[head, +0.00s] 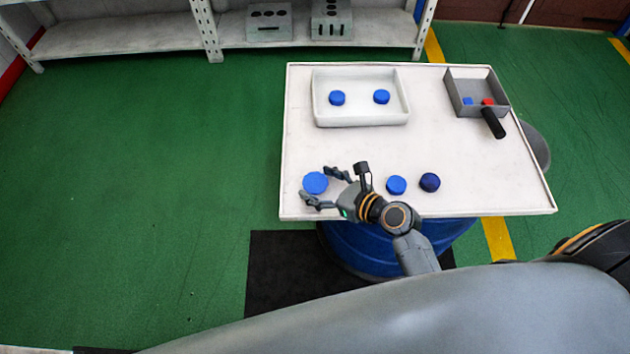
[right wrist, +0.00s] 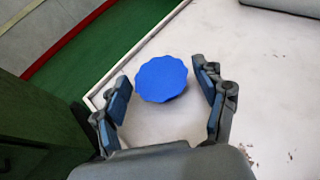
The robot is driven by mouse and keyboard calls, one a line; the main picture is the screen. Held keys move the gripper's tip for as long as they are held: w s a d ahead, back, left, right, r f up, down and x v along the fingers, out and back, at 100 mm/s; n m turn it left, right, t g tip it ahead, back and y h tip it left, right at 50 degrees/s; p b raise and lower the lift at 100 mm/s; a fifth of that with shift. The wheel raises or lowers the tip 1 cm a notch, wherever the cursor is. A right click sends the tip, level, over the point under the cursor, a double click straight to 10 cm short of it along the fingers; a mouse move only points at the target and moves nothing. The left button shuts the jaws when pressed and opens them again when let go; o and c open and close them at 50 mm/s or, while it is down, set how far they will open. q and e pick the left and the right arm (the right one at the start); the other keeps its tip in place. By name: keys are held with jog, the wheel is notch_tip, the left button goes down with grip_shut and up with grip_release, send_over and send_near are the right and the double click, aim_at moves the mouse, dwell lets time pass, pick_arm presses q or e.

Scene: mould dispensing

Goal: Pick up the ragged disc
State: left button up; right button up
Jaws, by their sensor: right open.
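The ragged disc (head: 315,183) is blue and lies near the front left corner of the white table. In the right wrist view the disc (right wrist: 162,79) shows an uneven, wavy edge. My right gripper (head: 322,186) is open, with its fingers on either side of the disc. In the right wrist view the open fingers of the gripper (right wrist: 163,93) flank the disc with gaps on both sides. I cannot tell how high the fingers are above the table. My left gripper is not in view.
Two more blue discs, one lighter (head: 396,185) and one darker (head: 429,182), lie right of my gripper. A white tray (head: 361,120) with two blue discs stands at the back. A grey handled box (head: 478,111) holds small blue and red pieces. The table's middle (head: 440,145) is clear.

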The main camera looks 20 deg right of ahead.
jog(key=c, duration=1.2)
jog(key=shift+r, duration=0.1)
